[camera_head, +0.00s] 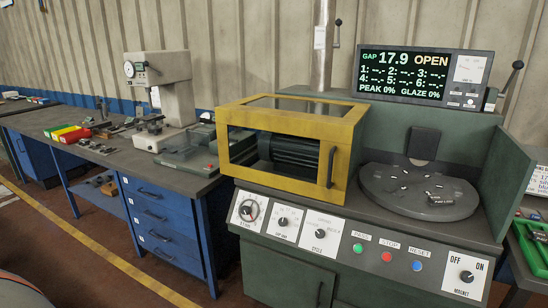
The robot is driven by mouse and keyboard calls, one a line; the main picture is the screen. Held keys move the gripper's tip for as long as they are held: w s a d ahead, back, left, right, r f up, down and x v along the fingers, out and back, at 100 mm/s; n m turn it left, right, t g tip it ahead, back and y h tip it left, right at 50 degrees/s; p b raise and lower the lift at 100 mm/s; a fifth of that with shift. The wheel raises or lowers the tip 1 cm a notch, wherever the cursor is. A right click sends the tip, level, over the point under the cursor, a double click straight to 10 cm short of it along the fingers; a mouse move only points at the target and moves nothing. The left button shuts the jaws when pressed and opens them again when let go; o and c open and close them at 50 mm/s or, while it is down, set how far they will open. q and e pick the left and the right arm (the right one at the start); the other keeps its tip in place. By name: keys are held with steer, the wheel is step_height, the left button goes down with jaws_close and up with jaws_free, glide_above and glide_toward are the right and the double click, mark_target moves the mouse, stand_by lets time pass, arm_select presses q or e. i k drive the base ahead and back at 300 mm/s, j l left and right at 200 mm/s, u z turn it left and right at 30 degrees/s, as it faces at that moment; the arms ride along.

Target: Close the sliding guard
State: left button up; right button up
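The sliding guard (348,130) is a yellow-framed box with clear panels on top of the green machine. It stands at the machine's left side, around a dark ribbed motor-like part (290,150). A dark vertical handle (331,167) is on the front near its right edge. The round grey plate (385,190) to its right is uncovered, with several small dark pieces on it. The display (405,75) reads GAP 17.9 OPEN, with PEAK and GLAZE at 0%. Neither of my grippers is in view.
The sloped front panel has knobs (282,222) and green, red (387,257) and blue buttons below the guard. A grey bench (80,155) with blue drawers and a press-like gauge stand (160,85) is at left. Green side walls (508,175) bound the plate.

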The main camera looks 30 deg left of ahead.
mark_target(335, 134)
steer(key=i+j, duration=0.1)
steer(key=j, duration=0.35)
steer(key=i+j+z, duration=0.15)
steer(key=j, duration=0.75)
steer(key=i+z, duration=0.05)
